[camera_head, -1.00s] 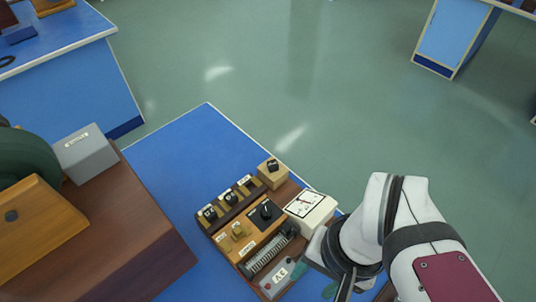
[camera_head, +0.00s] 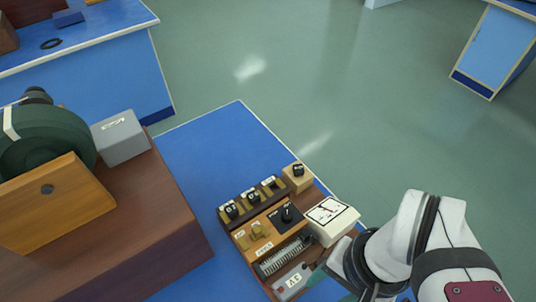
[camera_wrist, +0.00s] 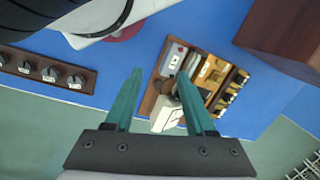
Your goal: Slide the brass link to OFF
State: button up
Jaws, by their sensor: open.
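The brass link (camera_head: 259,230) is a small brass piece on a wooden control board (camera_head: 238,240), between small white labels. Its lettering is too small to read. The board also shows in the wrist view (camera_wrist: 154,92), partly covered by my right finger. My gripper (camera_wrist: 157,74) is open and empty, with two teal fingers apart above the bench. In the head view it is mostly hidden behind my wrist, with a bit of teal finger at the board's near right end. It does not touch the link.
A large wooden block (camera_head: 150,240) with a green drum stands left.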

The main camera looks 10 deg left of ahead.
jog(key=n+h, duration=0.2)
jog(key=n, duration=1.2)
send_over(257, 229)
jog(key=shift+n, duration=0.3)
notch_tip(257, 229, down, 14)
jog(key=shift+f, duration=0.55)
grip_shut()
